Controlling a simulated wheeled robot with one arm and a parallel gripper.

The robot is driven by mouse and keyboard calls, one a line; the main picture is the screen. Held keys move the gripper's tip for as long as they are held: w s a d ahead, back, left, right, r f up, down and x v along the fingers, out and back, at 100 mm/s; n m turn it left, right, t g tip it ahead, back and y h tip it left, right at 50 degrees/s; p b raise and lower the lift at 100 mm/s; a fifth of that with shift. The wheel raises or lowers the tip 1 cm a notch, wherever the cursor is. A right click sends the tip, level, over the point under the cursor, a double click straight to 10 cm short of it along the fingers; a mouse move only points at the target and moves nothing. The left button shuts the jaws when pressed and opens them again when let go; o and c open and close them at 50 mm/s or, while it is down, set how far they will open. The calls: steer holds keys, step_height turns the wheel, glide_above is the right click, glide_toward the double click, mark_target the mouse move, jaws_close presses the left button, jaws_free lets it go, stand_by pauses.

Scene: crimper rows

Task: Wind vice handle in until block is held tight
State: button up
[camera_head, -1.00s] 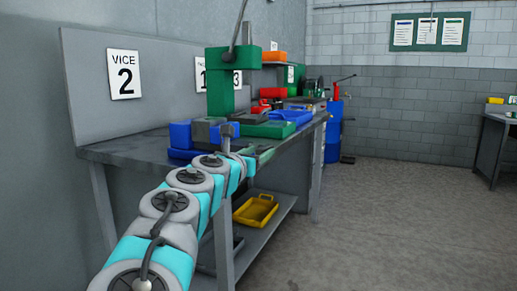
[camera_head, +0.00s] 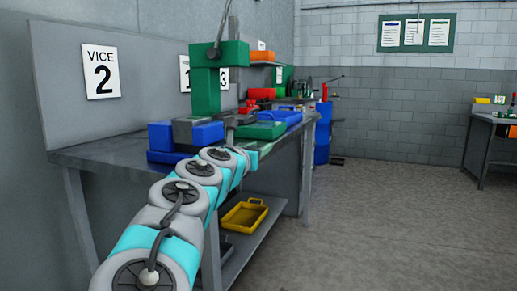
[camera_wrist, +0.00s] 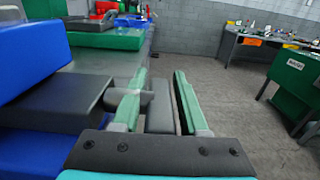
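The blue vice (camera_head: 160,137) stands on the bench by the VICE 2 sign, with a dark grey block (camera_head: 186,131) between its blue parts. In the wrist view the blue vice (camera_wrist: 38,55) and a dark grey part (camera_wrist: 50,103) fill the left side. A small grey upright part (camera_head: 230,128), perhaps the handle, shows at the vice's right end. My gripper (camera_wrist: 160,95) is open beside the vice. A grey piece (camera_wrist: 160,108) lies between its green-padded fingers, with a gap to the right finger; contact with the left finger is unclear. My arm partly hides the vice's front in the head view.
A green press (camera_head: 207,90) stands behind the vice. A yellow tray (camera_head: 244,215) sits on the lower shelf. The floor to the right (camera_head: 380,215) is clear.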

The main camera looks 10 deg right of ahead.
jaws_close()
steer(key=shift+a+g+p, duration=0.1)
steer(key=shift+g+p, duration=0.2)
steer(key=shift+p, duration=0.5)
steer(key=shift+y+p, duration=0.4)
steer(key=shift+f+g+y+p, duration=0.2)
steer(key=shift+g+y+p, duration=0.1)
steer(key=shift+g+p, duration=0.45)
steer(key=shift+a+f+g+y+p, duration=0.1)
steer(key=shift+f+g+y+p, duration=0.35)
steer(key=shift+g+y, duration=0.25)
steer(key=shift+s+f+g+y, duration=0.15)
steer(key=shift+f+g+y, duration=0.2)
steer(key=shift+g+y, duration=0.6)
steer(key=shift+s+a+f+g+y, duration=0.15)
steer(key=shift+g+y, duration=0.35)
steer(key=shift+g, duration=0.4)
steer(key=shift+s+a+f+g+y, duration=0.1)
steer(key=shift+s+f+g+y, duration=0.1)
steer(key=shift+g+y, duration=0.55)
steer(key=shift+s+a+f+g+y, duration=0.15)
steer(key=shift+g+y, duration=0.15)
steer(key=shift+g, duration=0.75)
